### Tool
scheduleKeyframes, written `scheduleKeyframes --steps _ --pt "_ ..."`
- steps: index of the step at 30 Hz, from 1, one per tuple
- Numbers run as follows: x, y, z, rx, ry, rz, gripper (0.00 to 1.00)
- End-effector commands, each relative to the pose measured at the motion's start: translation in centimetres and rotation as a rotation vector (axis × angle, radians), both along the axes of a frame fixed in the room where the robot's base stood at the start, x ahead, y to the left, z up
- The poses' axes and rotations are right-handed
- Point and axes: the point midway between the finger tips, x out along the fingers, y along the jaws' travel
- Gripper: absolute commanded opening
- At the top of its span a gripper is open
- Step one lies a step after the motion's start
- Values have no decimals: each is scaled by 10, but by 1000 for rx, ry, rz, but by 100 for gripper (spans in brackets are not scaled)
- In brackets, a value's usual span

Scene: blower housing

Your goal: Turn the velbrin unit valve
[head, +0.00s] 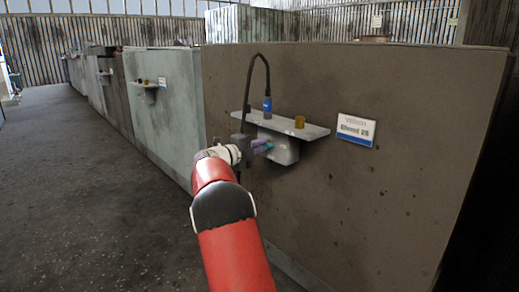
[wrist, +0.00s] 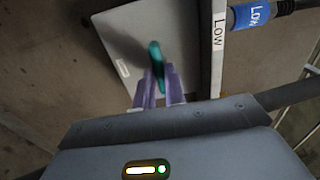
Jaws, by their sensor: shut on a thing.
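The valve has a teal handle (wrist: 156,62) on the front of a grey box (wrist: 130,25), seen in the wrist view. My gripper (wrist: 160,84) has purple fingers, shut on the lower end of the teal handle. In the head view my gripper (head: 261,146) reaches the grey box (head: 284,150) under a shelf on the brown wall, with a bit of teal between its fingertips. A sign (head: 356,131) to the right of the box has a first line that is hard to read; its second line looks like "Elemet 28".
The shelf (head: 310,131) above the box carries a blue-collared connector (head: 267,105) with a black cable and a brass-coloured cap (head: 299,122). The wrist view shows "Low" labels (wrist: 219,35). A similar fixture (head: 148,86) is on the paler panel further left. The floor (head: 80,200) at left is clear.

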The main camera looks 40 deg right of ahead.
Motion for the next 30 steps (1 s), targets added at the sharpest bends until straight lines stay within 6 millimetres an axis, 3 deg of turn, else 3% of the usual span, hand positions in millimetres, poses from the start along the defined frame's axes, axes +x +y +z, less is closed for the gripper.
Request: scheduleKeyframes --steps 12,13,18,26,30 --pt "1 1 -1 3 -10 2 0" --pt "1 1 -1 3 -10 2 13" --pt "0 1 -1 3 -9 1 34" --pt "0 1 0 2 -8 1 34" --pt "0 13 0 3 -8 3 34"
